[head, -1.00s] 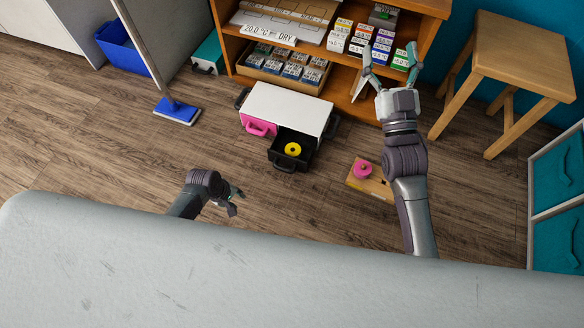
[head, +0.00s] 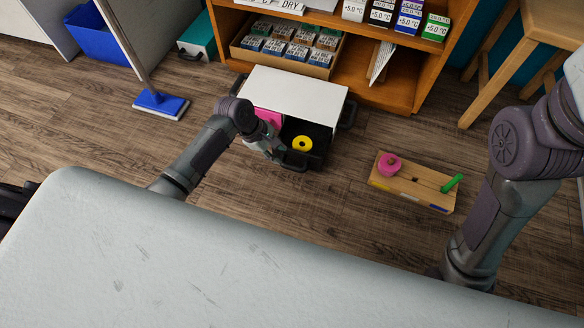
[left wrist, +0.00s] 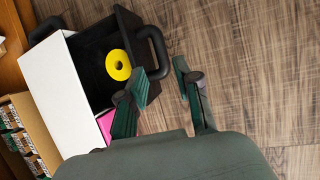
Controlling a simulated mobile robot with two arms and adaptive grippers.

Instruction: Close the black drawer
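The black drawer (head: 318,131) is pulled out of the front of a small white-topped cabinet (head: 295,92). A yellow ring (head: 302,143) lies inside it. The open drawer (left wrist: 98,68) and yellow ring (left wrist: 118,65) also show in the left wrist view, with the drawer's black handle (left wrist: 157,48) at its front. My left gripper (head: 274,152) is at the drawer's front left corner. In the left wrist view my left gripper (left wrist: 161,78) has its fingers apart with nothing between them, close to the handle; contact is unclear. My right gripper is out of view.
A pink drawer (head: 267,117) sits left of the black one. A wooden block (head: 413,187) with a pink knob and a green piece lies on the floor at right. A wooden shelf (head: 405,85) stands behind. Floor in front of the drawer is clear.

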